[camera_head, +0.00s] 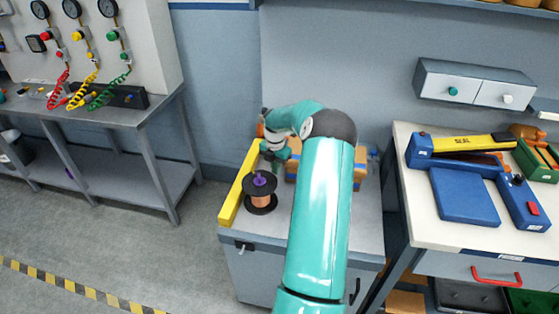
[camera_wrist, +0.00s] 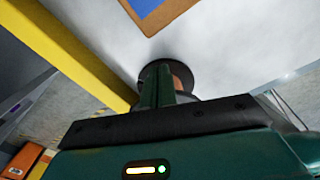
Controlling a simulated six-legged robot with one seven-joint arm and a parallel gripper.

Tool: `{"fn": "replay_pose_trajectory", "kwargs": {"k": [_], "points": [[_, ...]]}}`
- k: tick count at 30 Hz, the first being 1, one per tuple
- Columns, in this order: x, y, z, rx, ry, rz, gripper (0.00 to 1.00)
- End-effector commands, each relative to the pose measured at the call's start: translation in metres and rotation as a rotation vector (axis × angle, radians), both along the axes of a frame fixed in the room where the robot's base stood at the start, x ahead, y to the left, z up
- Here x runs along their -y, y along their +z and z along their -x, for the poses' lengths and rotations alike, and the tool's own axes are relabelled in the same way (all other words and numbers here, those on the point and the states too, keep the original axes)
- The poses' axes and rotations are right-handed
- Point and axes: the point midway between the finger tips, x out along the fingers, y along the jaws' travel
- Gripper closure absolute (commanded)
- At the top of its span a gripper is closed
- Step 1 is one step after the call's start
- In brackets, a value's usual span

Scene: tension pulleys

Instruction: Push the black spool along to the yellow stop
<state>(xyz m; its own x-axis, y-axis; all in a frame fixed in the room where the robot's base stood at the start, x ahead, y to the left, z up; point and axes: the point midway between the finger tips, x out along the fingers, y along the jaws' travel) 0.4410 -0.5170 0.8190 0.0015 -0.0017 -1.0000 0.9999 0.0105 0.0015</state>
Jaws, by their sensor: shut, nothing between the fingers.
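The black spool (camera_head: 261,205), with copper-coloured winding and a purple knob on top, stands upright on the grey bench top, close beside the yellow stop (camera_head: 237,188). The stop is a long bar along the bench's left edge. I cannot tell whether spool and stop touch. My gripper (camera_head: 272,163) is low over the bench, just behind the spool. In the wrist view its fingers (camera_wrist: 160,85) are shut and empty, with the spool (camera_wrist: 182,77) right at their tips and partly hidden by them. The yellow stop (camera_wrist: 75,58) runs along the left there.
Cardboard boxes with blue tape (camera_head: 360,165) stand on the bench, partly hidden behind my arm. A white worktable (camera_head: 410,205) with blue tools is at the right. A gauge bench (camera_head: 130,115) is at the left. The floor between is clear.

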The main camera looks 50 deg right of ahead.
Motion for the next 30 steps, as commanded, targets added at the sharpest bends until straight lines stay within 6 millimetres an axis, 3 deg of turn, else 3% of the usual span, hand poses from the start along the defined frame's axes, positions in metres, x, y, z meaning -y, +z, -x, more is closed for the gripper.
{"fn": "replay_pose_trajectory", "kwargs": {"k": [4,15,23,30], "points": [[-0.009,-0.001,0.001,-0.001,0.0,0.0,1.0],[-0.012,0.0,0.0,-0.001,0.0,0.0,1.0],[-0.036,0.0,0.001,-0.002,0.0,0.001,1.0],[-0.037,0.0,0.001,-0.001,-0.001,0.0,1.0]]}}
